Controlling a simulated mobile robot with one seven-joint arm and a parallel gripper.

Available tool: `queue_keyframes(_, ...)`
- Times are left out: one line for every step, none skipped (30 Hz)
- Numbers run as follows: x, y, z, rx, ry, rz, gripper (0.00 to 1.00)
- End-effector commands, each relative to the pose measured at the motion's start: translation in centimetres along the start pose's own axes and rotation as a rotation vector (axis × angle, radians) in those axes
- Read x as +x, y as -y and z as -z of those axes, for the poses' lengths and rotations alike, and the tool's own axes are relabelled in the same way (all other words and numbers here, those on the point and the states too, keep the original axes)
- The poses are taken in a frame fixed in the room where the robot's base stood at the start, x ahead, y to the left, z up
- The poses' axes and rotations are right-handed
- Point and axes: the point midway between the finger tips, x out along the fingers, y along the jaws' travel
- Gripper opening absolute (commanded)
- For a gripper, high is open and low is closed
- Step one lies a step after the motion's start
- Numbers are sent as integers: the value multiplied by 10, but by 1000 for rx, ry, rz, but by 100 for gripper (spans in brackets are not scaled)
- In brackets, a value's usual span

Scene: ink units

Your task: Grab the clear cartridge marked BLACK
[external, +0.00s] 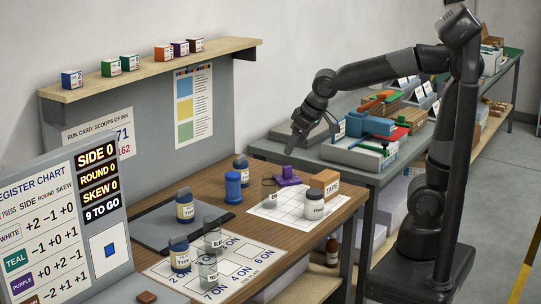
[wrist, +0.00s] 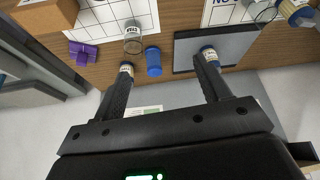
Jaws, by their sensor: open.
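Several clear cartridges stand on the wooden desk. One (external: 269,189) is on the white grid sheet and shows in the wrist view (wrist: 133,38) with a pale label. Two more, one (external: 213,239) behind the other (external: 208,269), stand by the number card; their labels seem to begin with "BL", but I cannot read them fully. My gripper (external: 295,148) is above the desk's back right; its fingers (wrist: 162,66) are spread with nothing held. In the wrist view the clear cartridge is beyond the left fingertip, and a blue cylinder (wrist: 153,62) shows between the fingers.
A shelf (external: 150,70) overhangs the back; a grey bench (external: 375,175) is right.

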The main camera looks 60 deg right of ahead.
Motion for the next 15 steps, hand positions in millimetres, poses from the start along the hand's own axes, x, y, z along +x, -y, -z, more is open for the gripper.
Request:
queue_keyframes(12, 20, 11, -21, 11, 7, 69)
queue_keyframes(17, 30, 17, -29, 14, 11, 69)
queue_keyframes(25, 45, 24, -40, 17, 15, 69)
queue_keyframes(31, 57, 29, -49, 18, 18, 69)
queue_keyframes(38, 68, 34, -56, 21, 22, 69)
queue_keyframes(46, 84, 39, -66, 24, 26, 69)
queue_keyframes(53, 97, 42, -76, 26, 29, 69)
queue_keyframes(60, 110, 46, -84, 28, 32, 69)
queue_keyframes(69, 127, 49, -95, 31, 37, 69)
queue_keyframes(76, 140, 51, -104, 32, 40, 69)
queue_keyframes(82, 154, 52, -112, 34, 43, 69)
queue_keyframes(91, 170, 53, -123, 36, 47, 69)
queue_keyframes(97, 182, 53, -129, 37, 50, 69)
queue_keyframes(103, 194, 53, -137, 39, 53, 69)
queue_keyframes(110, 208, 53, -144, 39, 57, 69)
